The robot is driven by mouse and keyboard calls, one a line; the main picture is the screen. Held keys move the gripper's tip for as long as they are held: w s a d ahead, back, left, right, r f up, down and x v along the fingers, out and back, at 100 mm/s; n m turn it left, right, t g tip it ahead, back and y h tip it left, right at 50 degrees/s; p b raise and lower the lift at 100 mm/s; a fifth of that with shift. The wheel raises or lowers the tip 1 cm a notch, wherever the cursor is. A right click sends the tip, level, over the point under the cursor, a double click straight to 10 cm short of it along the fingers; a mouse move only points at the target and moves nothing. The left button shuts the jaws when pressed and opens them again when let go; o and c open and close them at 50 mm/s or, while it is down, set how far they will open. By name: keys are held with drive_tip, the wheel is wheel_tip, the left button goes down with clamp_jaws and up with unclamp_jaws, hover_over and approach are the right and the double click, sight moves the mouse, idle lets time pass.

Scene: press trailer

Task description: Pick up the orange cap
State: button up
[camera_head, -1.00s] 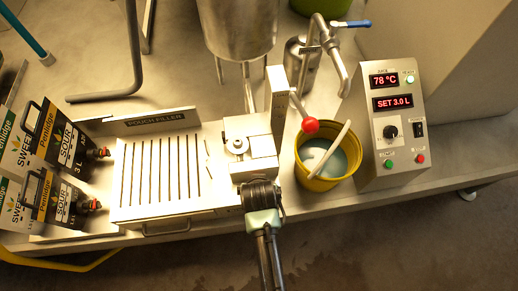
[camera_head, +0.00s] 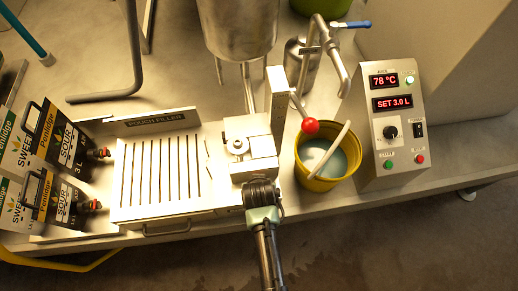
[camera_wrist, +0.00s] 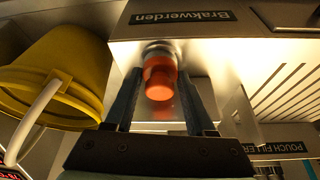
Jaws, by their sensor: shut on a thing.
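The orange cap (camera_wrist: 160,80) shows in the wrist view between the two fingers of my gripper (camera_wrist: 160,92), which is shut on it. The cap sits against a round metal neck (camera_wrist: 157,48) on the pale filler block; I cannot tell whether the two are still joined. In the head view my gripper (camera_head: 262,192) is at the front of the pouch filler's block (camera_head: 248,148), and the cap is hidden there.
The control box (camera_head: 388,130) is farther right. Pouch cartons (camera_head: 50,135) stand at the left. A red-knobbed lever (camera_head: 310,126) reaches over the bucket.

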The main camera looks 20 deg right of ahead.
clamp_jaws()
drive_tip(key=shift+r, duration=0.1)
